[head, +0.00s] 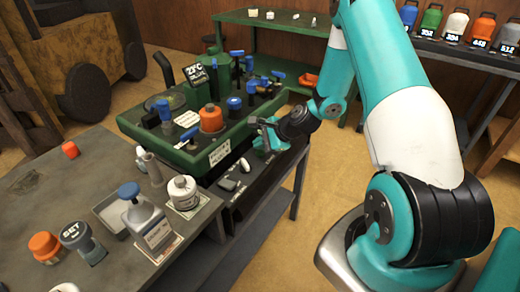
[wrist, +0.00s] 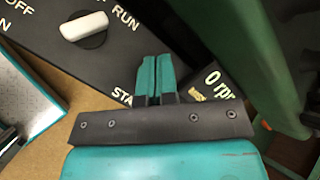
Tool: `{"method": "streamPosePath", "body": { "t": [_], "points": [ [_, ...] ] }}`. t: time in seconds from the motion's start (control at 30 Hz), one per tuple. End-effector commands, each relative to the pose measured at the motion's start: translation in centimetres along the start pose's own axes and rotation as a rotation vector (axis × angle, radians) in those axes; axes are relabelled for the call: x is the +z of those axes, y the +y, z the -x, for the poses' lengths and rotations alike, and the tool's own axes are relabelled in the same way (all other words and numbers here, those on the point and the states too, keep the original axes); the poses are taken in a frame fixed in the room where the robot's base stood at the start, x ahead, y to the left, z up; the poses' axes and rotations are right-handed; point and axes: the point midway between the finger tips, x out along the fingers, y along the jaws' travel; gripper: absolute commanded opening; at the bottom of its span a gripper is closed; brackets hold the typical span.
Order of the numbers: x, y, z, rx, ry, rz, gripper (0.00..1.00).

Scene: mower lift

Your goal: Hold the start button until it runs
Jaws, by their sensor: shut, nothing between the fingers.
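My gripper (head: 262,136) is shut and empty over the black control panel on the front of the green machine (head: 150,130). In the wrist view the closed teal fingers (wrist: 154,78) point at the panel (wrist: 60,55), between partly covered "STA" lettering and a "0 rpm" readout (wrist: 216,84). The start button itself does not show; the fingers cover the spot beside that lettering. Whether they touch the panel I cannot tell. A white rotary knob (wrist: 84,27) lies left of the fingers, among "OFF", "ON" and "RUN" labels.
A green bench (head: 270,22) is behind. Coloured jugs (head: 455,24) line a shelf at back right. Floor is open right of the machine.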

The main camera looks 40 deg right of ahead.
Motion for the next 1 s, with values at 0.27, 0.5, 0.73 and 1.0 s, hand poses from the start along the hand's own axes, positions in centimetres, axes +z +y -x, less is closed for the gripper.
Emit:
{"method": "streamPosePath", "body": {
  "t": [0.27,0.5,0.73,1.0],
  "points": [
    [0.3,-0.3,0.4,0.0,0.0,0.0,0.0],
    [0.5,-0.5,0.7,0.0,0.0,0.0,0.0],
    [1.7,-1.7,2.3,-0.001,0.0,0.0,0.0],
    [2.9,-2.9,4.0,-0.001,0.0,0.001,0.0]
  ]
}}
